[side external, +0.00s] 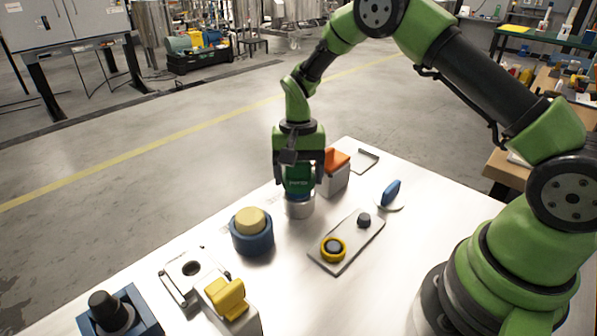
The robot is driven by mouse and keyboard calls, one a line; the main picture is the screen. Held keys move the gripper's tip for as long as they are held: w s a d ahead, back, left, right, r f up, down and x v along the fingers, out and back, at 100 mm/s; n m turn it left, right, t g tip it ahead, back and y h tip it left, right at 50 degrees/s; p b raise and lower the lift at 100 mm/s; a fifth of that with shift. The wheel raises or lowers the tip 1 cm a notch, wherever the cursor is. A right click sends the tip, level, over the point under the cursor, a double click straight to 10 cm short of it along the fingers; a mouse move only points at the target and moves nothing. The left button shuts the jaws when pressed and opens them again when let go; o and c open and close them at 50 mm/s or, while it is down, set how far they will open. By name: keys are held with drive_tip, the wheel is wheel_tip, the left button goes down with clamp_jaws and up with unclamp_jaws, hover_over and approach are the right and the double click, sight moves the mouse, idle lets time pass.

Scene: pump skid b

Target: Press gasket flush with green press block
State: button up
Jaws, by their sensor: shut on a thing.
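My gripper (300,188) points down near the middle of the table and is shut on the green press block (299,176), which has small lettering on its face. The block is upright, directly over a short silver cylinder (299,207) standing on the table. Its lower end appears to meet the top of the cylinder, but I cannot tell if they touch. The gasket cannot be made out; the top of the cylinder is hidden by the block and fingers.
An orange-topped block (336,165) stands close behind right of my gripper. A blue cylinder with a tan top (252,232) is at front left. The front middle table (330,300) is clear.

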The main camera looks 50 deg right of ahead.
drive_tip(key=shift+f, duration=1.2)
idle(0.3)
drive_tip(key=shift+r, duration=0.15)
drive_tip(key=shift+r, duration=1.45)
